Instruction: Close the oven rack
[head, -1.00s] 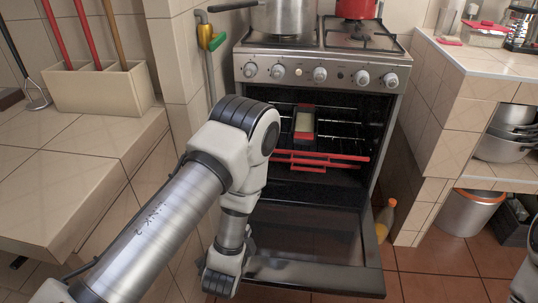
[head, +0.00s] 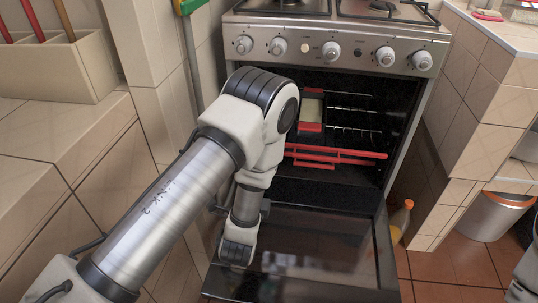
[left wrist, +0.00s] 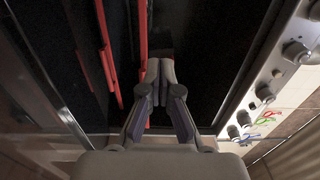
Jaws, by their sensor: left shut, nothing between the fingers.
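The oven rack (head: 350,157) has red bars along its front edge and dark wires behind, inside the open oven. The arm covers its left end. In the left wrist view the red bars (left wrist: 108,45) run up the picture, left of my left gripper (left wrist: 153,68). The gripper is shut and empty, with its fingertips close to the nearer red bar; I cannot tell whether they touch. In the head view my left arm stands in front of the oven's left side and the gripper's fingers are hidden. My right gripper is out of view.
The oven door (head: 310,262) hangs open and low in front. A red-edged pan (head: 311,108) with pale contents sits inside the oven. Knobs (head: 332,49) line the panel above.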

